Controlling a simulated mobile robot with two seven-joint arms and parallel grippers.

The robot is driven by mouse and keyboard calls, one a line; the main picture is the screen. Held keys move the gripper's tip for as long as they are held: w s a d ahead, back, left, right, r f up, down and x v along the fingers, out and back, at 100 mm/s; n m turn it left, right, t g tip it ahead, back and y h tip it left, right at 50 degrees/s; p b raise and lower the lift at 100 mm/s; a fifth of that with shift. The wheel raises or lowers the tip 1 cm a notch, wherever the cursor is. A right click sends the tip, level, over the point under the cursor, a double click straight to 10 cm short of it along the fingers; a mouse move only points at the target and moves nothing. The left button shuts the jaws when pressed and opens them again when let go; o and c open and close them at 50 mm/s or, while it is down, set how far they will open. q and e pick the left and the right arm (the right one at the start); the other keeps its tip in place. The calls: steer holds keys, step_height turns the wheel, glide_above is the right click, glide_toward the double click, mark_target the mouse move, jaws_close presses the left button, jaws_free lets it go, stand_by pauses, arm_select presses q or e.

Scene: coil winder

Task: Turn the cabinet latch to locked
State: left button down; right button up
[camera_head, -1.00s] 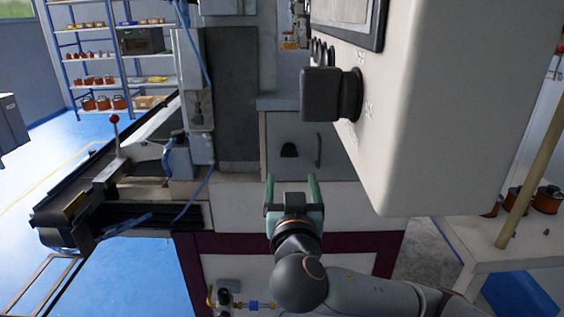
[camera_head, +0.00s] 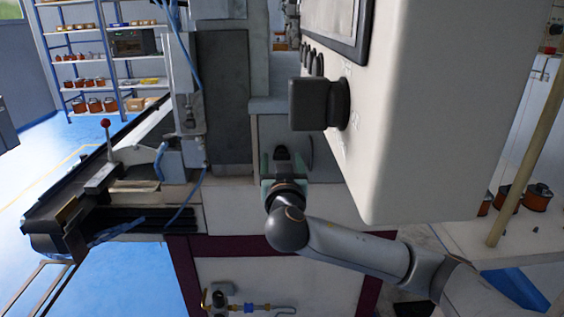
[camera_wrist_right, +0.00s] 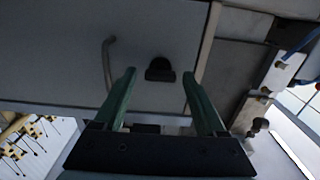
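The cabinet latch is a small dark knob (camera_head: 281,151) on the grey cabinet door, and it also shows in the right wrist view (camera_wrist_right: 159,70). It appears near the middle of the gap between my right fingers there. My right gripper (camera_head: 282,163) is open, with green fingers pointing at the door on either side of the latch in the picture. In the right wrist view the gripper (camera_wrist_right: 158,76) looks empty. I cannot tell how far the fingertips are from the latch or whether they touch it. My left gripper is not in view.
A white control box (camera_head: 420,120) with a large black knob (camera_head: 318,103) overhangs at right, close to my right arm. A curved door handle (camera_wrist_right: 108,60) is beside the latch. A conveyor (camera_head: 100,200) runs at left. A bench with copper spools (camera_head: 537,197) stands at right.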

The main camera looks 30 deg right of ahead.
jaws_close()
stand_by(0.3)
